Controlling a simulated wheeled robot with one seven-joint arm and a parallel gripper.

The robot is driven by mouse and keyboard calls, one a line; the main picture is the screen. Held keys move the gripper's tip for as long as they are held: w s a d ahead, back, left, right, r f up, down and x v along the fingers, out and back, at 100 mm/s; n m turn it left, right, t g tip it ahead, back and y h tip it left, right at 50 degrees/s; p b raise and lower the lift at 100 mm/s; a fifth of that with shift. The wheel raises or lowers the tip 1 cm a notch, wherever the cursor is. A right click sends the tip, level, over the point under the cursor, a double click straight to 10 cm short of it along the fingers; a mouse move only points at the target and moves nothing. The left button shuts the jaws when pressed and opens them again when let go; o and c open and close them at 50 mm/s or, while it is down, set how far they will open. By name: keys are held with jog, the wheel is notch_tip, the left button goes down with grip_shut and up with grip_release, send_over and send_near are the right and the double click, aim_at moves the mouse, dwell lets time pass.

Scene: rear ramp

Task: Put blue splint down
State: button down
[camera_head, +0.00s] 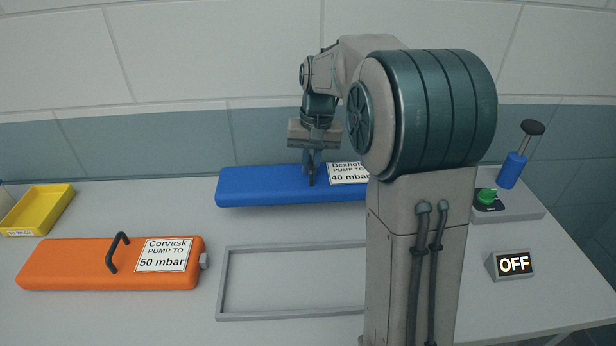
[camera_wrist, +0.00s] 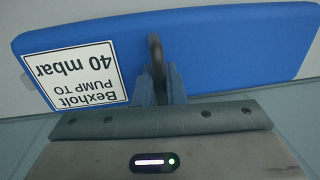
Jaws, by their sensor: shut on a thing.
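The blue splint (camera_head: 255,187) is at the back middle of the table, with a white label reading Bexholt, pump to 40 mbar. Its right end is hidden behind my arm in the head view. My gripper (camera_head: 312,172) is above it, shut on its dark handle. The wrist view shows the fingers (camera_wrist: 163,85) on both sides of the handle and the blue splint (camera_wrist: 225,50) below. I cannot tell whether the splint touches the table or hangs just over it.
An empty grey frame (camera_head: 222,285) lies at the front middle. An orange splint (camera_head: 75,265) labelled Corvask is at left, near a yellow tray (camera_head: 40,212). At right are a blue hand pump (camera_head: 513,170), a green knob (camera_head: 487,196) and an OFF display (camera_head: 513,264).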

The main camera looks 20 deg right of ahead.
aim_at(301, 176)
jog(key=shift+w+a+f, duration=0.1)
jog(key=shift+w+a, duration=0.05)
jog(key=shift+a, duration=0.1)
jog(key=shift+f, duration=0.3)
notch_tip(301, 176, down, 4)
jog(key=shift+r, duration=0.25)
jog(key=c, duration=1.5)
grip_release()
jog(key=shift+r, duration=0.1)
